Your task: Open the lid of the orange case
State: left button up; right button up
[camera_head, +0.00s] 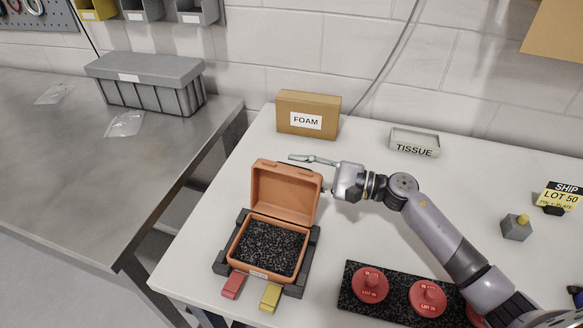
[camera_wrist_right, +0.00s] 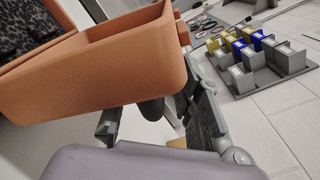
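The orange case (camera_head: 268,247) sits on the white table in a dark grey cradle (camera_head: 220,262), lined with black speckled foam (camera_head: 268,246). Its lid (camera_head: 287,190) stands raised at the back, leaning slightly backward, with its hollow inside facing the front. The lid also fills the upper left of the right wrist view (camera_wrist_right: 120,70). My right gripper (camera_head: 309,172) is at the lid's upper right edge, one finger reaching above and behind the top edge. Its fingers are spread apart in the wrist view (camera_wrist_right: 155,105); contact with the lid is unclear. My left gripper is not in view.
A red block (camera_head: 232,286) and a yellow block (camera_head: 270,297) are at the case's front. A black tray (camera_head: 395,299) with red knobbed pieces lies front right. A grey bin (camera_head: 147,82) stands on the left bench.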

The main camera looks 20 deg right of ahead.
jog(key=v, duration=0.8)
jog(key=shift+d+f, duration=0.2)
jog(key=shift+d, duration=0.05)
jog(key=shift+s+d, duration=0.45)
jog(key=shift+s, duration=0.1)
jog(key=shift+w+r, duration=0.2)
jog(key=shift+r, duration=0.1)
jog(key=shift+o, duration=0.2)
jog(key=shift+d, duration=0.1)
jog(key=shift+s+d+f+b, duration=0.1)
jog(key=shift+s+d+b, duration=0.15)
jog(key=shift+b, duration=0.1)
jog(key=shift+c, duration=0.2)
jog(key=b+v, duration=0.8)
jog(key=v, duration=1.1)
jog(key=shift+d+r+b, duration=0.3)
jog(key=shift+r+b, duration=0.1)
jog(key=shift+r, duration=0.05)
